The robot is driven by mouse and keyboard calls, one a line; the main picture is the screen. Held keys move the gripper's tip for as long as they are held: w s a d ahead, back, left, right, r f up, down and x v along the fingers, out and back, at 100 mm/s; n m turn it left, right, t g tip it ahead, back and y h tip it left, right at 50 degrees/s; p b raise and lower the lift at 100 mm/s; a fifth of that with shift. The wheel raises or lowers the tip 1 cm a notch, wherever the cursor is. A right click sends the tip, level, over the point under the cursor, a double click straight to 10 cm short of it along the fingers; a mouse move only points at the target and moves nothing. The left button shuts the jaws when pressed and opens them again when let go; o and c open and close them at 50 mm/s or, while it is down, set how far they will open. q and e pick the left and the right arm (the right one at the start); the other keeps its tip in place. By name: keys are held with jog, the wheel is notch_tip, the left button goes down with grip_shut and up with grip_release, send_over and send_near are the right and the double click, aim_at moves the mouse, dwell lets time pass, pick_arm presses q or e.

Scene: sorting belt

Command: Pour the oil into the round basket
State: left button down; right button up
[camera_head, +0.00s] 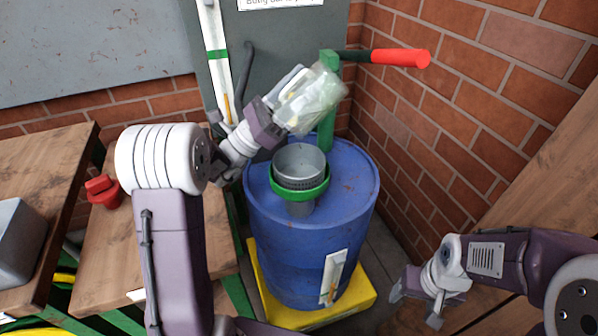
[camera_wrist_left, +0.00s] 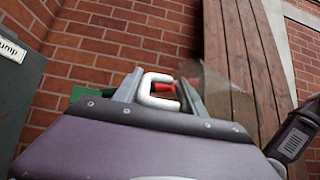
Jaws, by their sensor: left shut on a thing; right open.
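My left gripper (camera_head: 284,92) is shut on the handle of a translucent, pale jug (camera_head: 318,98). The jug is tilted and held above and behind the round basket. In the left wrist view the white handle (camera_wrist_left: 158,90) sits between the fingers (camera_wrist_left: 160,97), and the see-through jug body (camera_wrist_left: 232,88) shows faintly to the right. Whether oil is in the jug or flowing cannot be told. The round basket (camera_head: 299,163), grey metal, sits in a green-rimmed funnel (camera_head: 301,196) on top of the blue drum (camera_head: 312,240). My right gripper (camera_head: 416,303) is open and empty at lower right.
A green pump post (camera_head: 327,110) with a red-ended lever (camera_head: 402,57) stands behind the basket, close to the jug. A brick wall (camera_head: 470,110) is at right. A wooden table (camera_head: 150,250) with a red object (camera_head: 102,190) is at left. The drum stands on a yellow base (camera_head: 318,316).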

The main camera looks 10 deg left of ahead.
pick_arm(q)
jog(key=shift+w+f, duration=0.1)
dwell(0.5)
jog(key=f+y+p, duration=0.1)
jog(key=p, duration=0.7)
jog(key=w+d+f+g+y+p, duration=0.1)
jog(key=p, duration=0.7)
jog(key=shift+w+d+f+g+y, duration=0.15)
jog(key=shift+d+f+g+y, duration=0.05)
jog(key=shift+g+y, duration=0.1)
